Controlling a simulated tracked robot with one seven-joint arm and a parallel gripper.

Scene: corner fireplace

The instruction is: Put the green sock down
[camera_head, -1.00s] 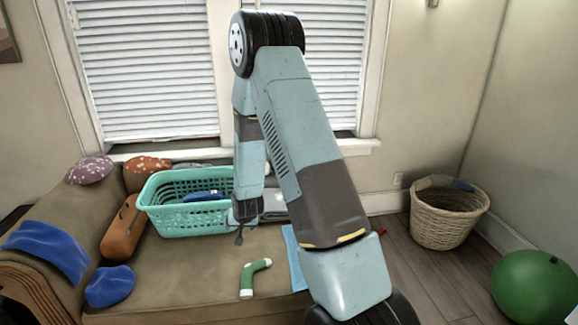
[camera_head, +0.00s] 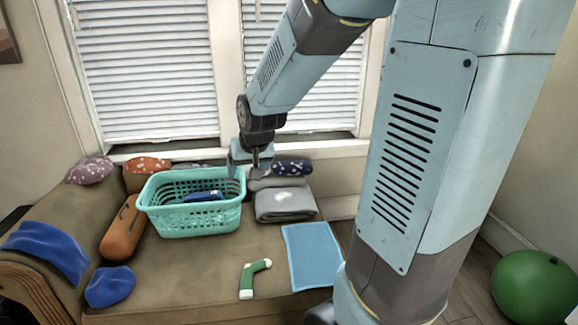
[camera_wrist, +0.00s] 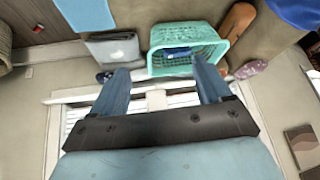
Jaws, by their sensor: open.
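The green sock (camera_head: 255,277), with white ends, lies bent on the front of the brown sofa seat (camera_head: 200,278). Nothing touches it. My gripper (camera_head: 250,166) is at the back of the sofa, by the right rear of the turquoise laundry basket, well away from the sock. In the wrist view my gripper (camera_wrist: 161,82) has its two fingers spread wide with nothing between them. The sock does not show in the wrist view.
The turquoise basket (camera_head: 193,222) holds a blue item. A folded grey cloth (camera_head: 285,205) lies right of it, and a light blue cloth (camera_head: 313,257) lies right of the sock. An orange bolster (camera_head: 124,230) and blue cloth (camera_head: 110,286) are left. Seat around the sock is clear.

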